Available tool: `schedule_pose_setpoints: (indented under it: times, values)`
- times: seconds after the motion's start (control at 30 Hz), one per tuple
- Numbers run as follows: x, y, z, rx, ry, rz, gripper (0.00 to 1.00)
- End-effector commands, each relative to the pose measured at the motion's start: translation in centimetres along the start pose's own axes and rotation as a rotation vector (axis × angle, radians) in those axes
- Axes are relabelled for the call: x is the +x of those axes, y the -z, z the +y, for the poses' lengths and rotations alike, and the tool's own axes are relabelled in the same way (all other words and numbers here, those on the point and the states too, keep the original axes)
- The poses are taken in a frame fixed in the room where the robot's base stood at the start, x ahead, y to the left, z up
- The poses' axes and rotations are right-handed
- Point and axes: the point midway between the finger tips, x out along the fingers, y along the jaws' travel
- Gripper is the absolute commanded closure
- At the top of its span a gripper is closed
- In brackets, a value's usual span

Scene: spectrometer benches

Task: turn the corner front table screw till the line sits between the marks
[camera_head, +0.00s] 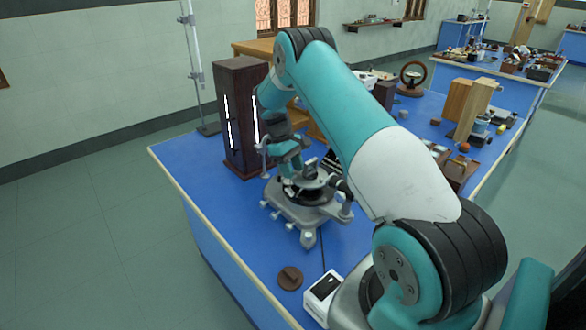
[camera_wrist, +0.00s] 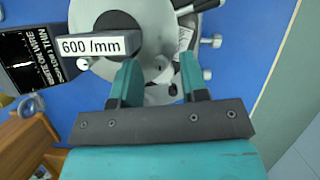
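The grey spectrometer (camera_head: 300,212) stands on the blue bench, with small knobs around its base. My gripper (camera_head: 290,165) is above its middle, partly hidden by my arm. In the wrist view my gripper (camera_wrist: 158,62) has its two teal fingers apart, over the edge of the round grey table (camera_wrist: 148,68). A small pale knob (camera_wrist: 173,90) shows between the fingers; I cannot tell whether a finger touches it. A label block reading "600 /mm" (camera_wrist: 92,46) covers part of the table. I cannot tell which screw is the corner front one. No line or marks are readable.
A dark brown tower with bright slits (camera_head: 236,120) stands behind left of the spectrometer. A brown disc (camera_head: 290,278) and a white box (camera_head: 320,293) lie at the front. Wooden blocks (camera_head: 468,105) stand at right. The bench's left part is clear.

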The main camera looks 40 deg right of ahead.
Motion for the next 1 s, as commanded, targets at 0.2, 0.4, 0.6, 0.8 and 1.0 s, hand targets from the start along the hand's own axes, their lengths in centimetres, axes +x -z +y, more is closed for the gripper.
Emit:
schedule_pose_setpoints:
  times: [0.2, 0.4, 0.6, 0.8, 1.0]
  values:
    - [0.1, 0.0, 0.0, -0.001, 0.001, -0.002, 0.6]
    - [-1.2, 0.1, 0.0, 0.0, -0.002, 0.0, 0.6]
    - [-5.7, 0.2, -0.1, 0.0, -0.002, 0.004, 0.6]
    - [-11.0, -0.3, 0.0, -0.001, 0.0, -0.002, 0.6]
    - [-13.5, -0.3, 0.0, -0.001, 0.001, -0.002, 0.6]
